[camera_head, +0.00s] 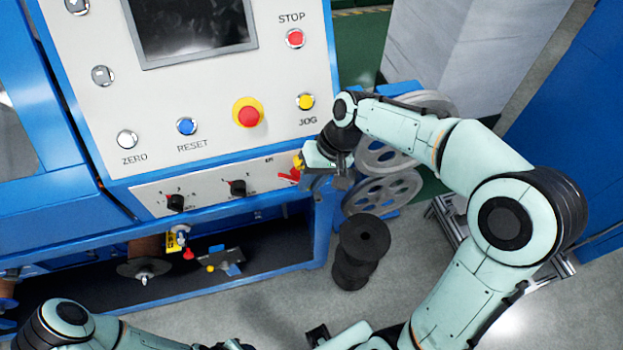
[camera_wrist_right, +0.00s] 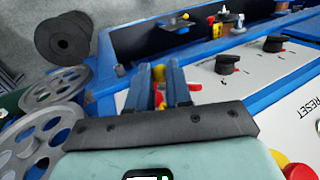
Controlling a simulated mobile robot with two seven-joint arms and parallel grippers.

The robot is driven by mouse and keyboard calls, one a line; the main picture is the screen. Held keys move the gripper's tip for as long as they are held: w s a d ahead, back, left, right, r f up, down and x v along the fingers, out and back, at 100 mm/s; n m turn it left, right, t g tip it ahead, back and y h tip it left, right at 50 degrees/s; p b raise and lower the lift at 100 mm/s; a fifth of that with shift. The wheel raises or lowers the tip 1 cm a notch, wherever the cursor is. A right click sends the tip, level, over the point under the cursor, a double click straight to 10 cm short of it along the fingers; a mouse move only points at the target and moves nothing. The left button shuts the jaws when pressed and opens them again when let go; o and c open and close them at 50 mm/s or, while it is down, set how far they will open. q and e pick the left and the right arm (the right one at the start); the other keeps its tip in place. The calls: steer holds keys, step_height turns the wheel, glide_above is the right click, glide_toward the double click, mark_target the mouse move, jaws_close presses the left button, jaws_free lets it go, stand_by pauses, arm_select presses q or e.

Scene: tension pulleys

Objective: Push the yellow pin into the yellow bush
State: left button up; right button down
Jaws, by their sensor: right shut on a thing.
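My right gripper (camera_head: 308,178) is at the right end of the machine's lower panel, by a red switch handle (camera_head: 290,176). In the right wrist view its two blue-grey fingers (camera_wrist_right: 167,84) are close together. They are shut on a small yellow piece (camera_wrist_right: 158,73), which I take to be the yellow pin; it is mostly hidden by the fingers. A yellow piece (camera_head: 299,162) also shows beside the gripper in the head view. I cannot make out the yellow bush or whether the pin touches it. My left arm is at the bottom left; its gripper is out of view.
The white panel has a red-and-yellow stop button (camera_head: 248,113) and black knobs (camera_head: 237,188). Spoked grey pulleys (camera_head: 383,192) and a black spool (camera_head: 362,240) stand just right of the machine. A dark shelf (camera_head: 262,262) below holds small parts.

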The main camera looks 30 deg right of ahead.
arm_select(q)
steer(key=shift+w+r, duration=0.1)
steer(key=shift+r, duration=0.05)
arm_select(e)
steer(key=shift+w, duration=0.2)
stand_by(0.3)
arm_select(q)
steer(key=shift+w+r+p, duration=0.65)
steer(key=shift+r+p, duration=0.1)
steer(key=shift+r, duration=0.05)
arm_select(e)
steer(key=shift+w+d, duration=0.2)
steer(key=shift+w, duration=0.45)
steer(key=shift+w+d, duration=0.2)
steer(key=shift+w, duration=0.45)
arm_select(q)
steer(key=shift+r, duration=0.15)
arm_select(e)
steer(key=shift+w, duration=0.1)
arm_select(q)
steer(key=shift+w, duration=0.15)
arm_select(e)
steer(key=shift+w, duration=0.15)
arm_select(q)
steer(key=shift+r, duration=0.15)
arm_select(e)
steer(key=shift+w+d+r, duration=0.1)
steer(key=shift+w+r, duration=0.05)
